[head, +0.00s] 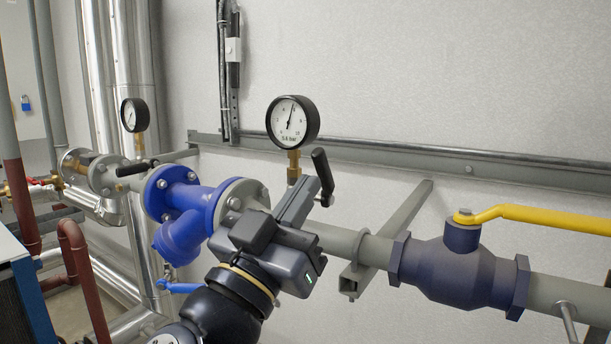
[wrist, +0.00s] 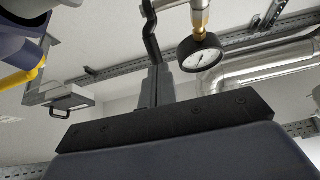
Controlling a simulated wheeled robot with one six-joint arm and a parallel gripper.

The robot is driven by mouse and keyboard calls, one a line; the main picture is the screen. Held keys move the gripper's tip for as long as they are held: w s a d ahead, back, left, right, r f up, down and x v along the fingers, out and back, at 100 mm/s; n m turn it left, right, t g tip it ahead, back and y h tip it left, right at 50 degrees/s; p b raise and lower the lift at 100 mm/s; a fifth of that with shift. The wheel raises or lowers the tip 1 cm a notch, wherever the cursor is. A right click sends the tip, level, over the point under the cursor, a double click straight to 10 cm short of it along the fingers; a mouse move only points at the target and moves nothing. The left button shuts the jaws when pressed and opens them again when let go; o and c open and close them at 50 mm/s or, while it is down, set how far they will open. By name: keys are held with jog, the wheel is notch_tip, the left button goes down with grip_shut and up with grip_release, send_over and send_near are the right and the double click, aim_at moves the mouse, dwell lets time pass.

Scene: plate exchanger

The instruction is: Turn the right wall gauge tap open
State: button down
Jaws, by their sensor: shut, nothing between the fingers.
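The right wall gauge (head: 292,122) has a white dial, a black rim and a brass stem above the grey pipe. It also shows in the wrist view (wrist: 200,52), upside down. The right gauge tap's black lever (head: 322,172) is cranked and stands steeply, just right of the stem. In the wrist view the lever (wrist: 151,35) runs up from the fingertips. My gripper (head: 308,187) is shut and empty, its tips close beside the lever and in front of the stem. In the wrist view its fingers (wrist: 155,82) overlap the lever's end; I cannot tell whether they touch. The tap body is mostly hidden.
A second gauge (head: 134,115) with its own black lever (head: 133,170) stands at left. A blue strainer (head: 186,208) lies left of my gripper. A dark blue valve with a yellow handle (head: 545,217) is at right. A grey bracket (head: 395,232) crosses behind the pipe.

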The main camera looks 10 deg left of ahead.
jog(key=shift+w+d+r, duration=0.1)
jog(key=shift+w+r, duration=0.1)
jog(key=shift+w, duration=0.15)
dwell(0.3)
